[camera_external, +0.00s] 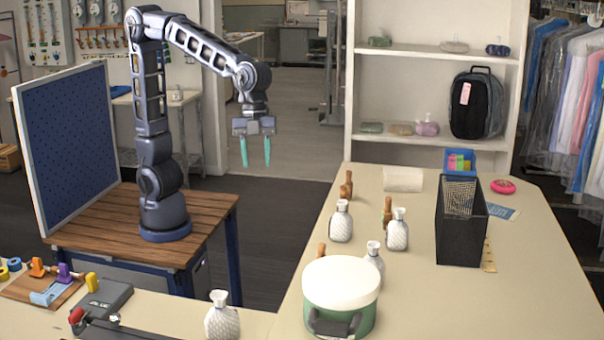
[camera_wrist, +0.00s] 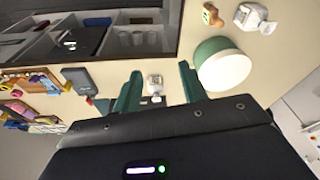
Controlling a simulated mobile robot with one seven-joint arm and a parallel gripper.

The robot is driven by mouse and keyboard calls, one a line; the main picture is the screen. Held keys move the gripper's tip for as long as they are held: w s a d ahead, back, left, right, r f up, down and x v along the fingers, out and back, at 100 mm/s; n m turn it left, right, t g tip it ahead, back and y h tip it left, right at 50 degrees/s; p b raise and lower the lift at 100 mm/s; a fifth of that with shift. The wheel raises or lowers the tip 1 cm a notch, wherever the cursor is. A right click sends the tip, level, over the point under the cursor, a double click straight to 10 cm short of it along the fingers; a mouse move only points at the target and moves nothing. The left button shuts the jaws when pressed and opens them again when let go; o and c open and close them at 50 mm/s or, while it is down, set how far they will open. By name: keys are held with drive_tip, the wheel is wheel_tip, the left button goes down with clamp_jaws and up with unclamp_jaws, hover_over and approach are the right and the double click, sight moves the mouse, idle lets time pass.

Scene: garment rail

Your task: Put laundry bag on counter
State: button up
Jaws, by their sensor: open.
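No thing in view is plainly a laundry bag. The closest match is a dark upright bag (camera_external: 478,105) with a top handle and a pink tag, standing on the middle shelf of the white shelf unit in the external view. The beige counter (camera_external: 440,300) fills the lower right, and its surface also shows in the wrist view (camera_wrist: 285,60). My gripper (camera_external: 255,160) is open and empty, its teal fingers pointing down in the air left of the shelf and counter. In the wrist view the gripper (camera_wrist: 159,75) has nothing between its fingers.
The counter holds several white patterned bottles (camera_external: 397,230), a green pot with a cream lid (camera_external: 341,285) and a black mesh bin (camera_external: 460,235). A blue pegboard (camera_external: 70,150) stands beside my arm. Covered garments (camera_external: 590,100) hang far right. The counter's front right is clear.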

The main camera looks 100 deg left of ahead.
drive_tip(key=s+a+f+n+t+y, duration=0.1)
drive_tip(key=s+a+f+n, duration=0.1)
drive_tip(key=s+a+n, duration=0.5)
drive_tip(key=s+a+f+n+t+y, duration=0.1)
drive_tip(key=s+a+n+t, duration=0.1)
drive_tip(key=s+a+n, duration=0.6)
drive_tip(key=s+a, duration=0.6)
drive_tip(key=a, duration=0.4)
drive_tip(key=shift+s+a+f+t, duration=0.2)
drive_tip(key=shift+a+f+t, duration=0.1)
drive_tip(key=shift+a+f, duration=0.1)
